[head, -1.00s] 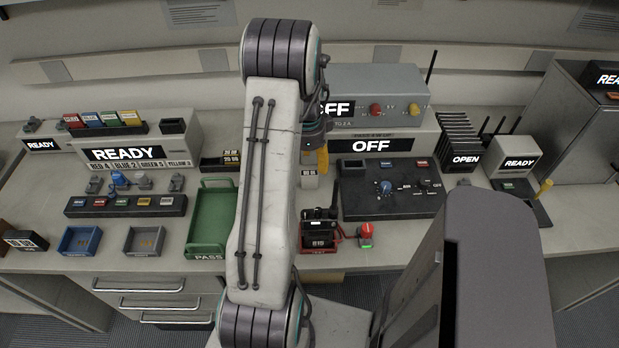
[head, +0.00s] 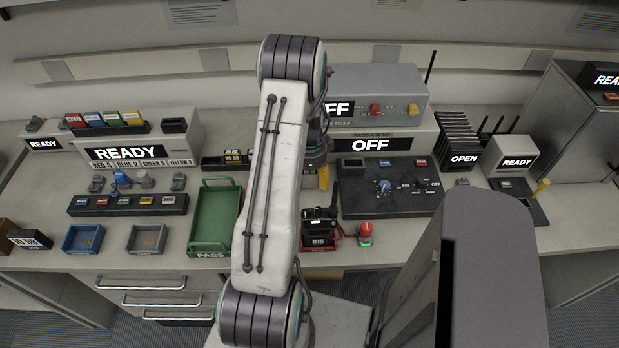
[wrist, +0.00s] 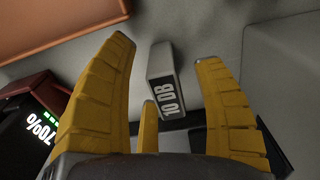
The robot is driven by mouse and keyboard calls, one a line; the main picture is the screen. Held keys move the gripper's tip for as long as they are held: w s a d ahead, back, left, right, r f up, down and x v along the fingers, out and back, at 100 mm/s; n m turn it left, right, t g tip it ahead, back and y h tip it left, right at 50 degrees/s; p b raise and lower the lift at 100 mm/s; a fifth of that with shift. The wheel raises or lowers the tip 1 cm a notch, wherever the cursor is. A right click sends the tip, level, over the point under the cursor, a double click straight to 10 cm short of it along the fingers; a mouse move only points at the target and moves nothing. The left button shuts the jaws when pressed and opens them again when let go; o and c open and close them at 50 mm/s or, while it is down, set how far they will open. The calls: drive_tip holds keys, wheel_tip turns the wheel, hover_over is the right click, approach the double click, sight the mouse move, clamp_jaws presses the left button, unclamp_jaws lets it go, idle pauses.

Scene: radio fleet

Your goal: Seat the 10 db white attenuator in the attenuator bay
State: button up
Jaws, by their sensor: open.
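The 10 dB attenuator (wrist: 166,82) is a small pale block with a dark "10 DB" label. In the wrist view it lies between the spread yellow fingers of my gripper (wrist: 164,50), with gaps visible on both sides. My gripper is open and holds nothing. In the head view one yellow finger (head: 323,178) shows beside my arm, and the attenuator is hidden behind the arm. A dark test panel (head: 365,207) with a dark slot at its upper left, a blue knob and small coloured labels stands to the right. I cannot tell which opening is the attenuator bay.
A red-based charger with a black radio (head: 318,240) and a red knob (head: 365,229) stand at the bench front. A green tray (head: 208,248) and a rack marked 20 DB (head: 226,160) are left of my arm. A grey instrument (head: 378,90) stands behind.

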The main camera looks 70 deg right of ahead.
drive_tip(key=shift+c, duration=0.3)
clamp_jaws()
idle(0.3)
